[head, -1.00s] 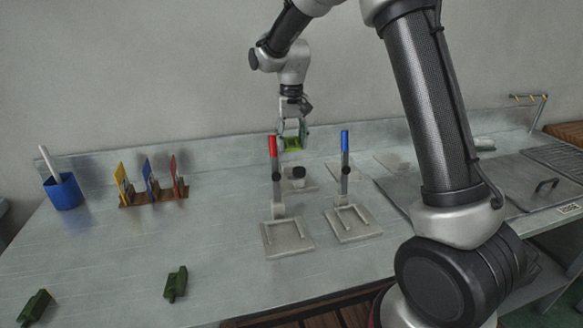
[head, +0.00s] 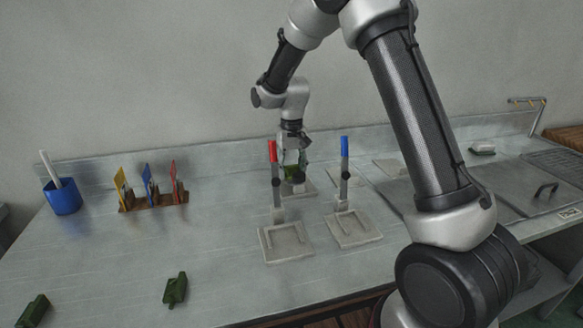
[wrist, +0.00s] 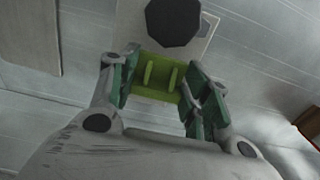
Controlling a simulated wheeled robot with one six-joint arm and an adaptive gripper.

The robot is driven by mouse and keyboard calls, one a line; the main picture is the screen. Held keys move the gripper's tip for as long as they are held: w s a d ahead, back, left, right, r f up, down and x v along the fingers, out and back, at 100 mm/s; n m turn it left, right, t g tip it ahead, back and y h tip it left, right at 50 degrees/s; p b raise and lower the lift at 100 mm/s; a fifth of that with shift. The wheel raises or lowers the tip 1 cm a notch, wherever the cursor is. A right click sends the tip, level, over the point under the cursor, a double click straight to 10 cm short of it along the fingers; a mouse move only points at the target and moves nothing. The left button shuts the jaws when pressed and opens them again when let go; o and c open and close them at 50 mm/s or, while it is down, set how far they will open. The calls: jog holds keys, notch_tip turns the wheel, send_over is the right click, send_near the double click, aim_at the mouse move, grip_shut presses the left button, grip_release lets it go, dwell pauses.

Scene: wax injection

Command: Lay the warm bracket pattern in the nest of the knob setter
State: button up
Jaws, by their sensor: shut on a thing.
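The bright green bracket pattern (wrist: 152,88) is between my gripper's fingers in the wrist view, with two raised ribs on its face. My gripper (wrist: 157,84) is shut on it. In the head view my gripper (head: 292,168) is low at the back of the bench, behind the red-handled fixture, and mostly hides the pattern. A pale plate (head: 306,188) with a dark many-sided knob (wrist: 173,22) lies just beyond the pattern in the wrist view; it looks like the knob setter. Its nest cannot be made out. I cannot tell whether the pattern touches the plate.
Red-handled (head: 274,152) and blue-handled (head: 345,147) upright fixtures stand in front, with pale square bases. Two dark green pieces (head: 175,289) lie front left. A rack of coloured cards (head: 152,200) and a blue cup (head: 63,196) stand left. The left middle bench is clear.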

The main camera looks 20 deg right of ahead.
jog(key=shift+f, duration=0.3)
jog(key=o, duration=1)
jog(key=shift+c, duration=0.2)
jog(key=shift+r, duration=0.1)
notch_tip(320, 180, up, 13)
jog(key=s+d+r, duration=0.3)
jog(key=s, duration=0.2)
jog(key=s+d+r+t, duration=0.1)
jog(key=s+d+r, duration=0.2)
jog(key=s, duration=0.1)
jog(key=s+d+r+t, duration=0.1)
jog(key=s+d+r, duration=0.2)
jog(key=s, duration=0.2)
jog(key=shift+s+r, duration=0.3)
jog(key=shift+r, duration=0.05)
jog(key=s+d+f+t, duration=0.1)
jog(key=s+d, duration=0.2)
jog(key=s, duration=0.6)
jog(key=s+d+f+t, duration=0.1)
jog(key=s+d, duration=0.2)
jog(key=s, duration=0.7)
jog(key=shift+s, duration=0.2)
